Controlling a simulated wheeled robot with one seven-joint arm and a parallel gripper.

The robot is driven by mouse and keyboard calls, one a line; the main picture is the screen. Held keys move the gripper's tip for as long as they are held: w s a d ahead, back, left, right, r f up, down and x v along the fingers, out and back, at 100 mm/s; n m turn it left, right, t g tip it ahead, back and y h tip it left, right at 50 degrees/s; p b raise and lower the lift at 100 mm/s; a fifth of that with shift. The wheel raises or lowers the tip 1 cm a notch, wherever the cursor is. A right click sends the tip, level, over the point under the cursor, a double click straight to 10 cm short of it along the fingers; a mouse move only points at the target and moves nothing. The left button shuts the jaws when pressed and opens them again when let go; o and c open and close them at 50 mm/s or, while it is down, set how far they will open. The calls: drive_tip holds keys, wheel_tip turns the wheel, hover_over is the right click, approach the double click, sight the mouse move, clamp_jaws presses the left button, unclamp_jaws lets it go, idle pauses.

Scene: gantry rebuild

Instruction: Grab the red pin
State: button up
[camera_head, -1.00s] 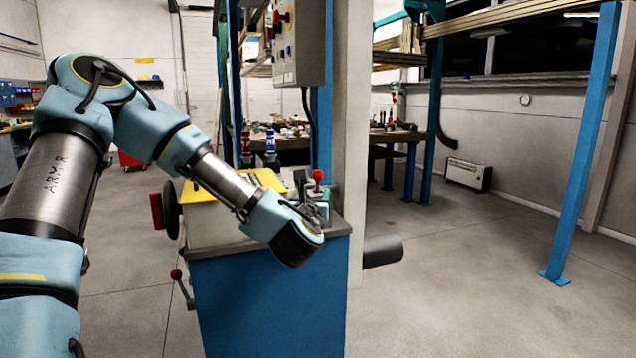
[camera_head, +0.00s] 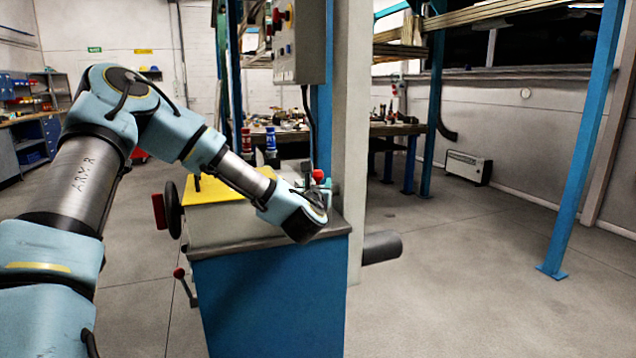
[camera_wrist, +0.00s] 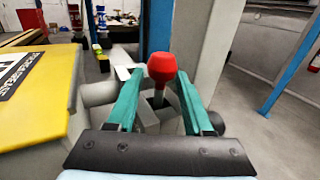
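The red pin (camera_wrist: 162,67) is a red rounded knob on a thin upright stem, on top of the blue machine cabinet. It also shows in the head view (camera_head: 318,174), just beyond the end of my arm. My gripper (camera_wrist: 160,76) is open, with its two teal fingers spread left and right of the pin. In the wrist view the knob appears between and slightly above the fingertips, with a gap on each side. The gripper holds nothing. The foot of the stem is partly hidden.
The blue cabinet (camera_head: 270,300) carries a yellow panel (camera_head: 215,190) left of my gripper and a black handwheel (camera_head: 173,209) at its side. A pale column (camera_head: 357,130) and a grey control box (camera_head: 299,42) stand close behind. Open floor lies to the right.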

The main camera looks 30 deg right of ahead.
clamp_jaws()
idle(0.7)
